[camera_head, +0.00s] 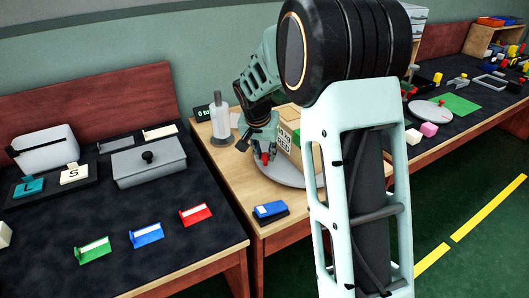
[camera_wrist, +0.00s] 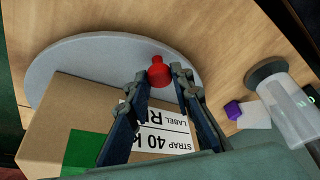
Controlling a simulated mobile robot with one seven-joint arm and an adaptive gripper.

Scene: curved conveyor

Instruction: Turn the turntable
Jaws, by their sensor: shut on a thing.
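The turntable is a round grey disc (camera_head: 283,176) on the wooden table. It also shows in the wrist view (camera_wrist: 95,50). A red knob (camera_wrist: 158,70) stands upright near its rim and shows small in the head view (camera_head: 264,158). My gripper (camera_wrist: 161,78) is shut on the red knob, one finger on each side. In the head view my gripper (camera_head: 264,150) reaches down over the disc's left edge. A brown carton (camera_wrist: 55,110) with a white label and a green patch sits on the disc beside the knob. My arm hides the disc's right part in the head view.
The dark left table (camera_head: 60,225) holds several bins and cards.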

